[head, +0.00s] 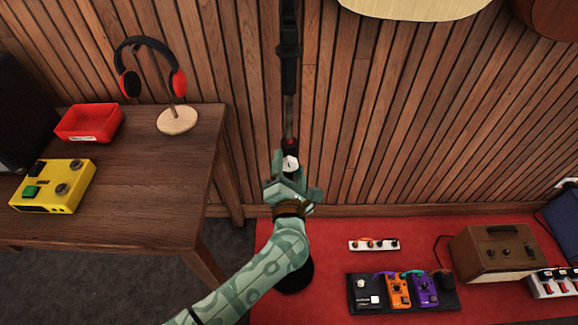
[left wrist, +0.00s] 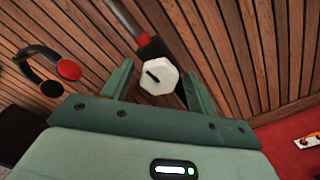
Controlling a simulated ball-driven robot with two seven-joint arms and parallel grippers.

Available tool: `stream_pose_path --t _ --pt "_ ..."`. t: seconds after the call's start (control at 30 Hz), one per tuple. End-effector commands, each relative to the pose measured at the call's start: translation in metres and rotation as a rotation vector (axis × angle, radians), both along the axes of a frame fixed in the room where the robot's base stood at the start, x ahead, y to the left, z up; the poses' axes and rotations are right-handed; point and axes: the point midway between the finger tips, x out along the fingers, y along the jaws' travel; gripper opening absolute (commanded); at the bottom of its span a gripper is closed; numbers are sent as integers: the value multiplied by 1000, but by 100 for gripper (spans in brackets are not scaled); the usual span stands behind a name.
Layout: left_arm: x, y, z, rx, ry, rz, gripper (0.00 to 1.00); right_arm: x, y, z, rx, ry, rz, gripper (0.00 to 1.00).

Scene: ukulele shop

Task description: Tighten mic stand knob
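The mic stand (head: 289,60) is a dark upright pole in the middle of the head view, in front of the wood wall. Its knob (head: 290,162) is white with a dark mark, just below a red ring. In the left wrist view the knob (left wrist: 159,77) looks hexagonal, with a black slanting line. My left gripper (head: 296,180) is at the knob's height, and it also shows in the left wrist view (left wrist: 160,83). Its fingers stand apart on either side of the knob, with gaps visible. The stand's base is partly hidden behind my left arm. My right gripper is not in view.
A wooden table (head: 150,190) at left holds a yellow pedal (head: 52,186), a red tray (head: 88,137) and headphones on a stand (head: 176,120). On the red mat (head: 330,295) at right are a pedalboard (head: 367,290) and a brown amplifier (head: 495,253).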

Motion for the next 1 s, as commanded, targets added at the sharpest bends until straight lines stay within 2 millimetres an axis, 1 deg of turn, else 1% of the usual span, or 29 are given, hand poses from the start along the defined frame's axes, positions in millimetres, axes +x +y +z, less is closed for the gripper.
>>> stream_pose_path --t 0.27,0.37,0.47,0.8,0.9,1.0 --pt "0 0 1 -1 -1 1 58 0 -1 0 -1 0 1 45" --pt "-8 0 1 0 0 0 58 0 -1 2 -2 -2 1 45" --pt "-25 0 1 -1 1 0 58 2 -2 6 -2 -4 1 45" --pt "-115 0 1 -1 1 0 58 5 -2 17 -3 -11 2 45" --pt "-136 0 0 -1 2 -1 58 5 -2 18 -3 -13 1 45" --pt "-151 0 0 -1 1 0 58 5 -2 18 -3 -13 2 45"
